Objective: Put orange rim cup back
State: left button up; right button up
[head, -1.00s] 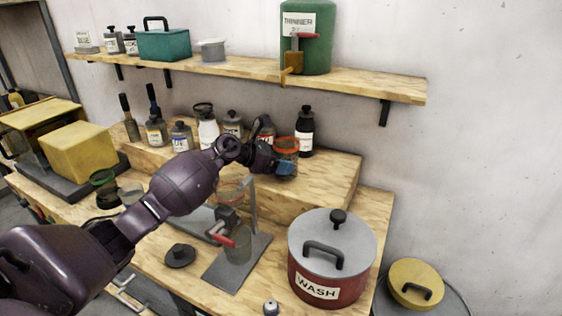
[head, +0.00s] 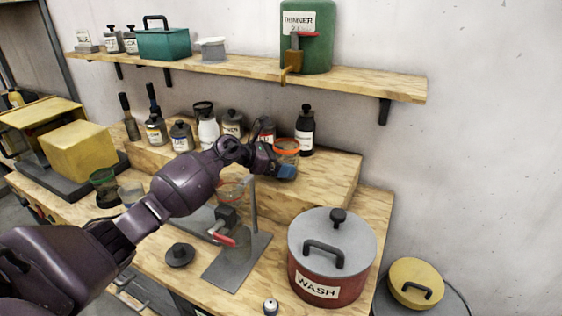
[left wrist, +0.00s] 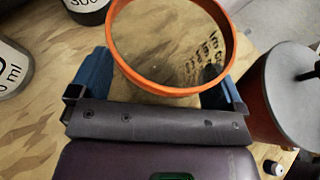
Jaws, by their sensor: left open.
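The orange rim cup (head: 286,146) is clear glass with dark print and stands upright at the right of the raised wooden step, beside a dark bottle. In the left wrist view its orange rim (left wrist: 168,88) fills the upper middle. My left gripper (head: 285,171) is open, its blue fingers on either side of the cup. Whether they touch it I cannot tell. A second orange-rimmed vessel (head: 231,187) shows at the metal stand, partly hidden behind my left arm. My right gripper is out of view.
Several labelled bottles (head: 232,123) line the step to the left of the cup. A red WASH pot (head: 328,273) with a grey lid stands at front right. The stand with a red-handled valve (head: 224,238) is below my arm. A shelf (head: 370,85) runs above.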

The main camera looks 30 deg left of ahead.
pick_arm(q)
jog(key=shift+s+a+r, duration=0.15)
jog(key=shift+s+a, duration=0.05)
jog(key=shift+a, duration=0.05)
jog(key=b+v, duration=0.1)
jog(key=v, duration=1)
jog(key=shift+s+b, duration=0.2)
jog(key=shift+b, duration=0.2)
